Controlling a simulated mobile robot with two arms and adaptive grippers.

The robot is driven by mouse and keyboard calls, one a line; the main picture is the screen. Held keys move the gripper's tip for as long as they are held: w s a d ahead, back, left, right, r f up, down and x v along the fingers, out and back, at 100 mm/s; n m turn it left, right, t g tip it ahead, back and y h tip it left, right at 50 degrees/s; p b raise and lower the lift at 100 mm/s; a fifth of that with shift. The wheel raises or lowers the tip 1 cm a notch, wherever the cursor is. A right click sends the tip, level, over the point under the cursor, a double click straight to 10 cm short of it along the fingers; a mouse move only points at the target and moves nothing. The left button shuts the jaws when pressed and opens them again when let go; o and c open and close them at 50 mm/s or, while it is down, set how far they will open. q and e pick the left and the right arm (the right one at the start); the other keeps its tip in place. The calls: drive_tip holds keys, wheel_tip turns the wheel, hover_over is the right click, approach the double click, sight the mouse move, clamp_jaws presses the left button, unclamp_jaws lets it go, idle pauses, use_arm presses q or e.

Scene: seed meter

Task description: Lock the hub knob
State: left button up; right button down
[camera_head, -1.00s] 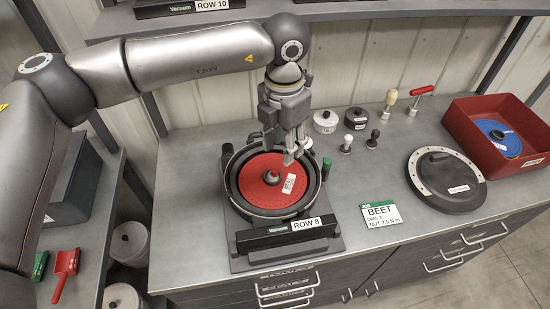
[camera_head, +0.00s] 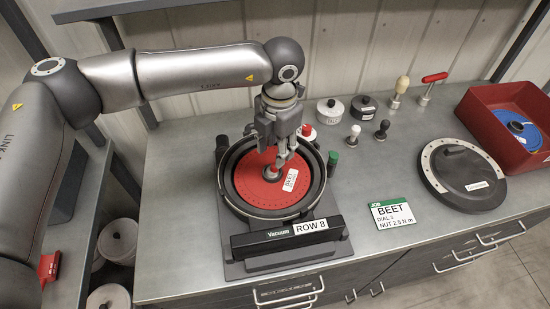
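The seed meter labelled ROW 8 (camera_head: 292,240) stands on the bench with its round housing open upward. A red seed disc (camera_head: 252,188) with a white BEET label (camera_head: 290,180) lies in it. The grey hub knob (camera_head: 270,174) is at the disc's centre, partly hidden by the gripper. My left gripper (camera_head: 281,160) points down just above and beside the hub knob. I cannot tell whether its fingers touch the knob or how far they are apart. My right gripper is not in view.
A round black cover (camera_head: 470,190) and a BEET job card (camera_head: 397,213) lie to the right. A red bin (camera_head: 480,112) holds a blue disc (camera_head: 520,130). Small pots and several handled tools stand behind the meter. A shelf edge runs above.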

sight(272, 169)
use_arm(q)
drive_tip(key=f, duration=0.1)
drive_tip(key=f+p, duration=0.1)
drive_tip(key=f, duration=0.3)
drive_tip(key=shift+w+a+f+p, duration=0.1)
drive_tip(key=shift+w+f+p, duration=0.15)
drive_tip(key=shift+p, duration=0.1)
drive_tip(key=shift+f, duration=0.45)
drive_tip(key=shift+c, duration=0.3)
clamp_jaws()
